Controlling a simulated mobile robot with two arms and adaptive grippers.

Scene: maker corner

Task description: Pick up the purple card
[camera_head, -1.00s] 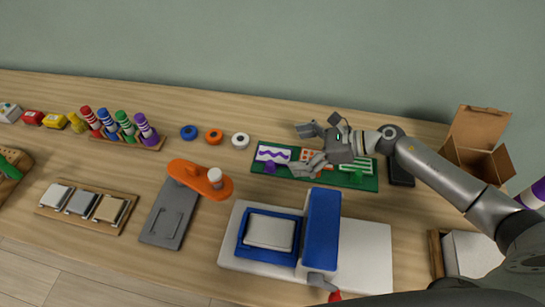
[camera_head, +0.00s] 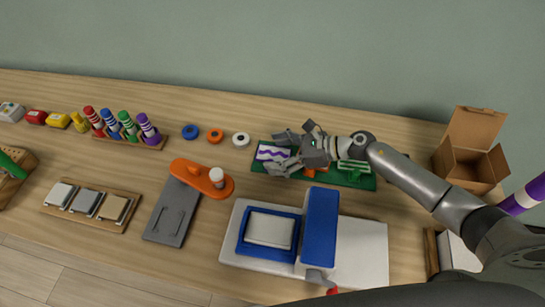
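The purple card (camera_head: 268,153), white with a purple wavy band, lies at the left end of the green mat (camera_head: 360,181). My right gripper (camera_head: 274,154) reaches in from the right over the mat. Its two fingers are spread open, one at the far side and one at the near side of the purple card's right part. I cannot tell whether they touch it. The gripper hides part of the card and most of an orange-patterned card in the middle of the mat. A green-striped card (camera_head: 354,167) lies at the right. My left gripper is not in view.
A blue and white press (camera_head: 320,235) stands in front of the mat. An orange-handled tool (camera_head: 190,173) and small rings (camera_head: 215,136) are to the left. An open cardboard box (camera_head: 470,165) stands at the right. The table behind the mat is clear.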

